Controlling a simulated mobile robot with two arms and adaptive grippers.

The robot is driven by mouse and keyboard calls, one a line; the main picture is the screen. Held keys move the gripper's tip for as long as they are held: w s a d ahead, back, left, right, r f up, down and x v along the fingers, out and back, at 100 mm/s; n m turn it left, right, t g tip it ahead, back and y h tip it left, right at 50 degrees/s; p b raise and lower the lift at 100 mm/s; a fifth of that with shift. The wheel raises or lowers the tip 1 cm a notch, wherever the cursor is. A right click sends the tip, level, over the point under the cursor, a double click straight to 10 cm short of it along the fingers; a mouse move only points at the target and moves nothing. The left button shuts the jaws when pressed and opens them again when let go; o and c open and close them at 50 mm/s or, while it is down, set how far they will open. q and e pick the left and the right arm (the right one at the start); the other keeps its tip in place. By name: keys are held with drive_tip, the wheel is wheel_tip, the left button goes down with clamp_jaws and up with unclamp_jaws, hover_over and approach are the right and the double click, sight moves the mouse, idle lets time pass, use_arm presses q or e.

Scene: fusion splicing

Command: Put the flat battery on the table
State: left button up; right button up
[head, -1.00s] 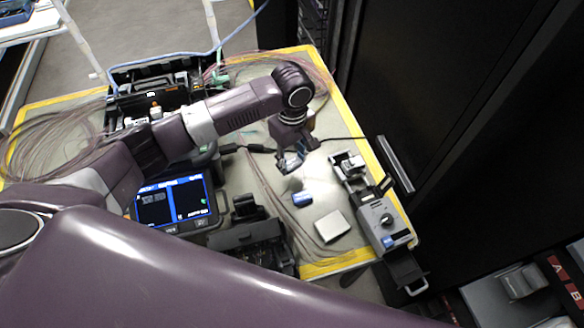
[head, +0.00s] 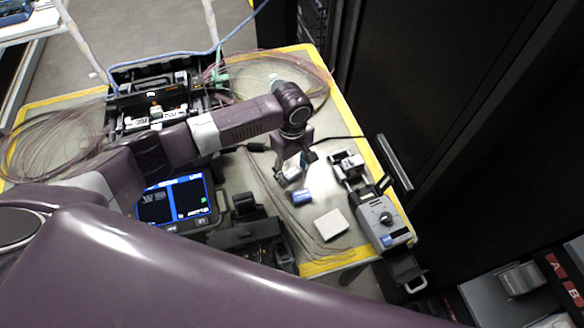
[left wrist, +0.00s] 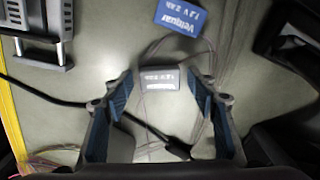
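My left gripper (head: 292,172) points down over the mat-covered table (head: 335,125) in the head view. In the left wrist view its fingers (left wrist: 159,82) are spread. A grey battery with white lettering (left wrist: 158,80) shows between the fingertips, with a gap on each side; it seems to lie on the mat. In the head view this battery is partly hidden by the fingers. A blue battery with white lettering (left wrist: 183,18) lies close by, apart from the gripper; it also shows in the head view (head: 302,195). Which battery is flat cannot be told. My right gripper is out of sight.
A white block (head: 331,225) lies in front of the blue battery. A grey device with a knob (head: 386,222) stands along the right edge. A splicer with a lit screen (head: 175,200) stands left. Thin fibres and a black cable (left wrist: 60,98) run over the mat.

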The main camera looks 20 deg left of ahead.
sight(292, 172)
use_arm(q)
wheel_tip(292, 172, up, 12)
drive_tip(key=shift+r+b, duration=0.2)
drive_tip(key=shift+b, duration=0.25)
idle(0.7)
